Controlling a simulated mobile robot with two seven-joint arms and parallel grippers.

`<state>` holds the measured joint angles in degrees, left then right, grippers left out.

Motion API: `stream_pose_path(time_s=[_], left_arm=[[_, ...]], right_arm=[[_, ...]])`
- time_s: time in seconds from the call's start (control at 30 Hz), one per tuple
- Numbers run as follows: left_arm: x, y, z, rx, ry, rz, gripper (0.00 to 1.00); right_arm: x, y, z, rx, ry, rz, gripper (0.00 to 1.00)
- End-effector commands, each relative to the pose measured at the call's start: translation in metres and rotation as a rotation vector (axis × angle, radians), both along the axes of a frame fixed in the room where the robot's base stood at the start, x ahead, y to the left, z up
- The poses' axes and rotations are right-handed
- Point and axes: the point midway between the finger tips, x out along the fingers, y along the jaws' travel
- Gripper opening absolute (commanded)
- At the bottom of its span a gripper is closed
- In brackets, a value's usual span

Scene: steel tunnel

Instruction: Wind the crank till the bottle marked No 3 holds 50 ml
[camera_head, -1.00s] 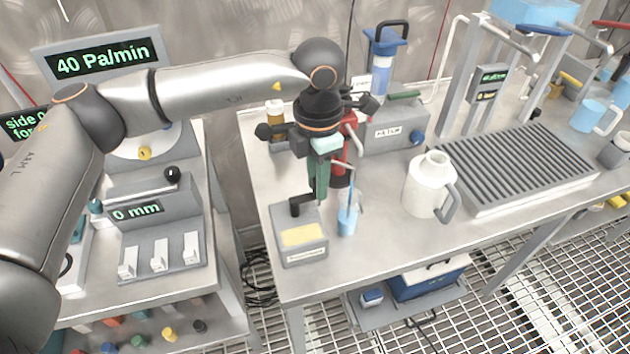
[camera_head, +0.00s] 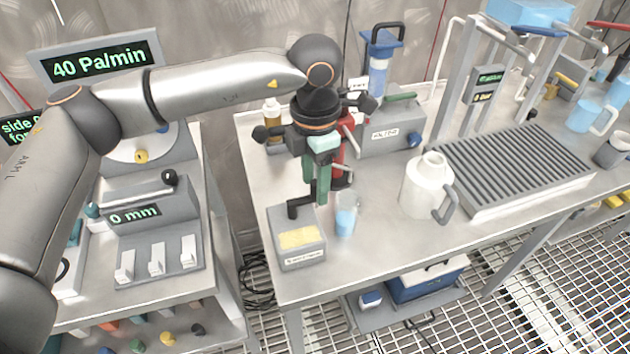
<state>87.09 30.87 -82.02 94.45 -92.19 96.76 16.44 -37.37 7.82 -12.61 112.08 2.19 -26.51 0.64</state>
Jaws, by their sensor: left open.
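A small grey box (camera_head: 301,249) with a pale yellow panel stands near the front left of the bench. A black crank-like handle (camera_head: 294,210) rises from its top. My left gripper (camera_head: 316,203) points down with its green fingers apart, at the handle's right end; I cannot tell whether they touch it. A clear vessel (camera_head: 346,222) with blue liquid stands just right of the box. No "No 3" mark or ml scale is readable, so I cannot tell which vessel is that bottle. My right gripper is not in view.
A white jug (camera_head: 426,186) stands right of the clear vessel, before a ribbed grey rack (camera_head: 515,168). A red device (camera_head: 345,150) and a grey box (camera_head: 392,134) stand behind. The bench's front strip (camera_head: 380,255) is clear. A separate bench holds a "0 mm" device (camera_head: 150,205).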

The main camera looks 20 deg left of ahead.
Motion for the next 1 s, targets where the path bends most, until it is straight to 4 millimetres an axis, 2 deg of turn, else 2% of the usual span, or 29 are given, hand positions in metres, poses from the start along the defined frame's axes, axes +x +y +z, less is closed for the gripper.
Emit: stream_pose_path(time_s=[0.3,0.5,0.7,1.0], left_arm=[[0.001,-0.001,0.065,-0.002,-0.006,0.0,0.55],[0.0,-0.001,0.101,-0.001,-0.004,-0.001,0.55],[0.0,-0.001,0.117,-0.001,-0.001,-0.001,0.55],[0.0,-0.001,0.118,-0.001,-0.001,-0.001,0.55]], right_arm=[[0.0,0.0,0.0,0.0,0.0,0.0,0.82],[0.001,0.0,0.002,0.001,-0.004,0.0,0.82],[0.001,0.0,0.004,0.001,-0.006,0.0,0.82],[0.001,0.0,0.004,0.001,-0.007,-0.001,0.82]])
